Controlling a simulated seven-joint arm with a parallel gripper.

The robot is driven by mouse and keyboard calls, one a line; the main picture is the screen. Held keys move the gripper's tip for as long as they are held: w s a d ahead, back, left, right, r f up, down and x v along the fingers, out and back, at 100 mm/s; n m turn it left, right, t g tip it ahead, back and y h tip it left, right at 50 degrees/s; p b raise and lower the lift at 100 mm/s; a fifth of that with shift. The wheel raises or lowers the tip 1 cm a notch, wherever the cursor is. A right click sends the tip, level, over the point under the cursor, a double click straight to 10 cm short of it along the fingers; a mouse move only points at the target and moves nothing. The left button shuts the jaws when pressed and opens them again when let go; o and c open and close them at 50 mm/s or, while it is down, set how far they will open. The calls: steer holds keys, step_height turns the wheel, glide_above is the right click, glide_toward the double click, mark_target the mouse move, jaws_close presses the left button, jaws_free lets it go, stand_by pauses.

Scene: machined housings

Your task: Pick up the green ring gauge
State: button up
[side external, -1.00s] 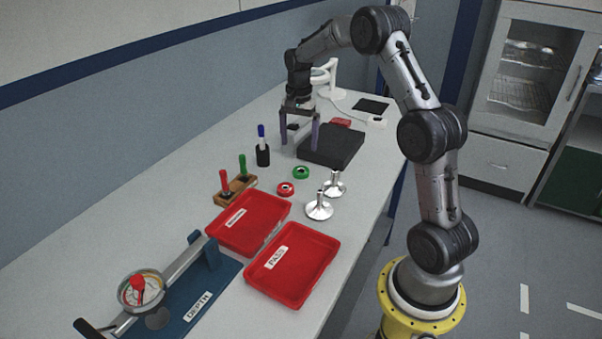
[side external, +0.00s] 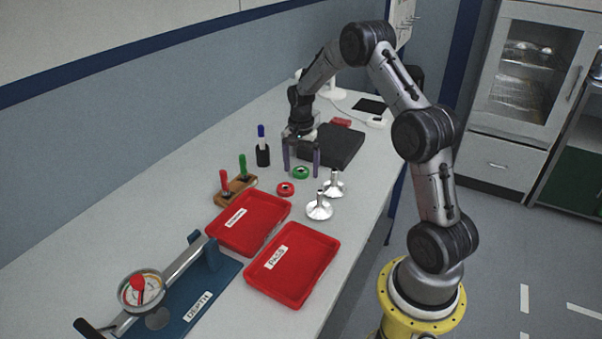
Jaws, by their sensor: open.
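The green ring gauge (side external: 300,173) lies flat on the white bench, just beyond a red ring gauge (side external: 285,189). My gripper (side external: 302,172) is open and points down, low over the bench. In this view its two fingers stand to the left and right of the green ring gauge. Nothing is between the fingers above the ring. I cannot tell whether the fingertips are at the ring's height or touch it.
Two silver stemmed parts (side external: 319,208) stand right of the rings. Two red trays (side external: 291,265) lie nearer the camera. A black pen cup (side external: 263,155) and a wooden holder with red and green handles (side external: 236,189) are to the left. A black slab (side external: 337,145) lies behind.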

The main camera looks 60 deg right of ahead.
jaws_close()
steer(key=shift+r, duration=0.1)
steer(key=shift+r, duration=0.1)
stand_by(0.3)
